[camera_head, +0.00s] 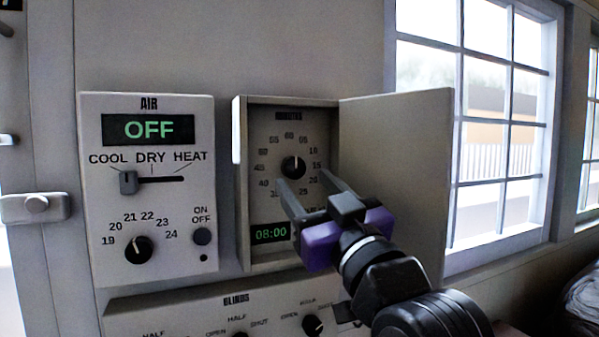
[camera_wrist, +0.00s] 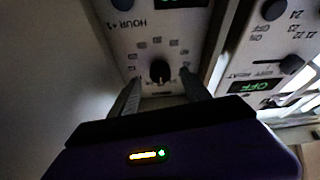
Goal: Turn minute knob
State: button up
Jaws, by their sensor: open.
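The minute knob (camera_head: 293,167) is a round black dial with a white pointer mark, in a recessed box on the wall with minute numbers around it. It also shows in the wrist view (camera_wrist: 160,71), upside down. My gripper (camera_head: 305,180) is open, with its two grey fingers reaching into the box from the lower right. In the wrist view my gripper (camera_wrist: 160,90) has one finger on each side of the knob, with a gap on both sides. I cannot tell how far the fingertips are from the panel. A green display (camera_head: 270,233) below the dial reads 08:00.
The box's cover (camera_head: 395,185) stands open on the right, beside my gripper. The AIR panel (camera_head: 150,265) with its slider and knob is on the left. The BLINDS panel (camera_head: 180,305) with several knobs juts out below. A window (camera_head: 500,120) is at the right.

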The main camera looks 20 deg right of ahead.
aim_at(296, 172)
jog(key=shift+x, duration=1.7)
jog(key=shift+p, duration=0.3)
grip_shut()
